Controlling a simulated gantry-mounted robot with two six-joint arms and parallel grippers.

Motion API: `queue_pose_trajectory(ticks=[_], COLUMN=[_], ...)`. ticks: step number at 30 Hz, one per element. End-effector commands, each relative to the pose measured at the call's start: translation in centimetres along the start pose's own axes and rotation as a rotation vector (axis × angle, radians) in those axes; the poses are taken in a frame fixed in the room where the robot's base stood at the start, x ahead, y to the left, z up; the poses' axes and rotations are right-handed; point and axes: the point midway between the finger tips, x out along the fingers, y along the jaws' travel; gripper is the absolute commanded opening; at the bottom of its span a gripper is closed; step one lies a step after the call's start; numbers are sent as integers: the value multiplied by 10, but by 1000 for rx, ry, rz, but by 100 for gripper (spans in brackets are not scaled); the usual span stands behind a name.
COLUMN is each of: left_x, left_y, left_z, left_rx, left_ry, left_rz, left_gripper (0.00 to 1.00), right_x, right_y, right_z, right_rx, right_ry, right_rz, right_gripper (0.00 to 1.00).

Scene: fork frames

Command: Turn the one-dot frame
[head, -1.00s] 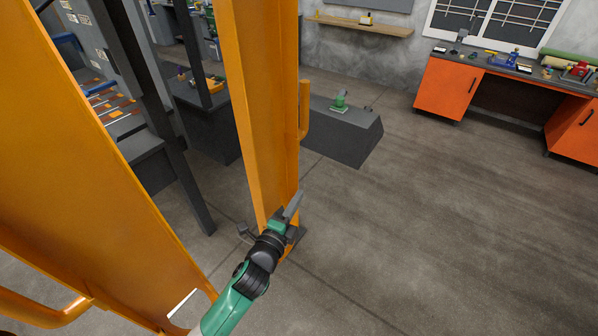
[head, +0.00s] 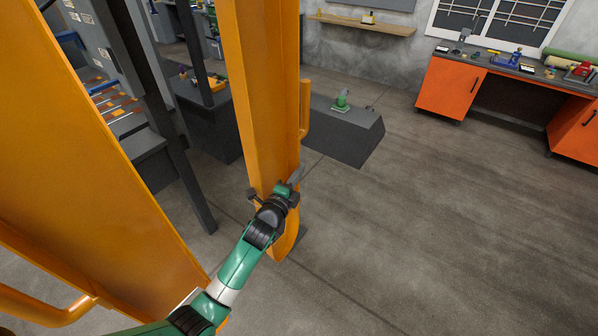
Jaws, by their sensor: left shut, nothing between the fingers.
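A tall orange frame (head: 262,90) stands in the middle of the head view, its curved lower end near the floor. A second orange frame (head: 80,170) fills the left side, close to me. No dots show on either, so I cannot tell which is the one-dot frame. My left gripper (head: 295,177) is shut and empty, in front of the lower part of the middle frame, by its right edge. I cannot tell whether it touches the frame. The left arm hides part of the lower frame. My right gripper is not in view.
An orange handle (head: 305,108) sticks out from the middle frame's right side. A dark low block (head: 340,135) stands behind it. An orange workbench (head: 447,88) is at the back right. Dark posts and shelving are at the left. The floor at the right is clear.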

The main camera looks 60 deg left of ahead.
Motion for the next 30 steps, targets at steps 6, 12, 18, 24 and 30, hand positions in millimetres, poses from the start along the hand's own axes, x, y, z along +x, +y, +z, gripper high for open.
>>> queue_pose_trajectory(ticks=[6,12,18,24,30], left_x=[6,8,7,-18,-66], left_y=[5,0,0,-1,0], left_z=[7,12,12,10,8], left_rx=[1,-1,0,0,0], left_ry=[-35,-59,-58,-57,-57], left_rz=[-2,1,1,2,3], left_gripper=[0,0,0,0,0], right_x=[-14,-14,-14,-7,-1], right_y=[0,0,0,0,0], right_z=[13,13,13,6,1], right_rx=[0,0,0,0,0], right_ry=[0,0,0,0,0], right_rz=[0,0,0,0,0], right_gripper=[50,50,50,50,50])
